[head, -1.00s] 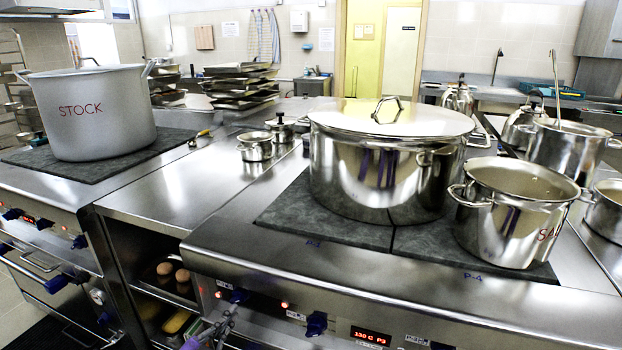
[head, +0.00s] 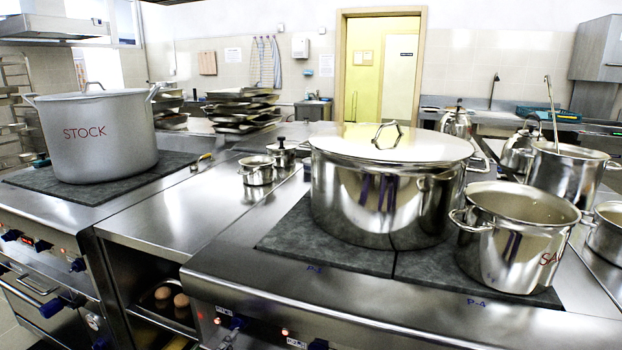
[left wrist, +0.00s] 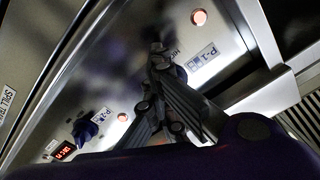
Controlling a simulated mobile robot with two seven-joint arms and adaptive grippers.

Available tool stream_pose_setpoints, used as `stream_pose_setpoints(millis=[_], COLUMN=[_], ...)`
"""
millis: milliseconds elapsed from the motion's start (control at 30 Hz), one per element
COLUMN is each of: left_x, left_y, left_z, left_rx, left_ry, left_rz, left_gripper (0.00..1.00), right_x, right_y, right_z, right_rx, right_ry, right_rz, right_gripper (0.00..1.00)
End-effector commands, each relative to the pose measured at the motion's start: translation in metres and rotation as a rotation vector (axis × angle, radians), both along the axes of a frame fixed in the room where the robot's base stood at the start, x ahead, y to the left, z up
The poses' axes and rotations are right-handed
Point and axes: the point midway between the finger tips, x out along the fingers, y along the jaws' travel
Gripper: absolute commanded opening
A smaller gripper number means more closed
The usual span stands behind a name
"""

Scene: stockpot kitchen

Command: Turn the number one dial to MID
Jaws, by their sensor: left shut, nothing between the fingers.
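The number one dial, a dark blue knob (head: 238,322), is on the front panel of the near stove, by a P-1 label. It also shows in the left wrist view (left wrist: 180,74), mostly hidden behind my fingers. My left gripper (left wrist: 160,58) is shut and empty, its fingertips at the dial. I cannot tell whether they touch it. In the head view my left gripper (head: 230,334) is only a small part at the bottom edge, just below the dial. The dial's setting cannot be read. My right gripper is not in view.
Another blue dial (left wrist: 86,132) with a P-2 label sits along the panel beside a red display (left wrist: 64,152). A lidded steel pot (head: 385,190) and an open saucepan (head: 512,240) stand on the hob above. An open shelf bay (head: 150,290) lies left of the panel.

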Motion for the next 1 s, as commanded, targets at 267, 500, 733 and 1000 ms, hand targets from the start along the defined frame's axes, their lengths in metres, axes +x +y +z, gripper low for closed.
stream_pose_setpoints(millis=[267,500,733,1000], left_x=[0.004,0.006,0.008,0.01], left_y=[-0.006,0.0,0.007,0.014], left_z=[0.007,0.009,0.013,0.018], left_rx=[-0.003,-0.004,-0.005,-0.004], left_ry=[-0.012,-0.013,-0.013,-0.013], left_rz=[-0.009,-0.009,-0.008,-0.008], left_gripper=[0.0,0.0,0.0,0.0], right_x=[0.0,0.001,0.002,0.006], right_y=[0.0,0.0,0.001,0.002], right_z=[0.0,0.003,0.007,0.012], right_rx=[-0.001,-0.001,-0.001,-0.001], right_ry=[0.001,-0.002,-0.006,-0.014], right_rz=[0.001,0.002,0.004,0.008], right_gripper=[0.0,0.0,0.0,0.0])
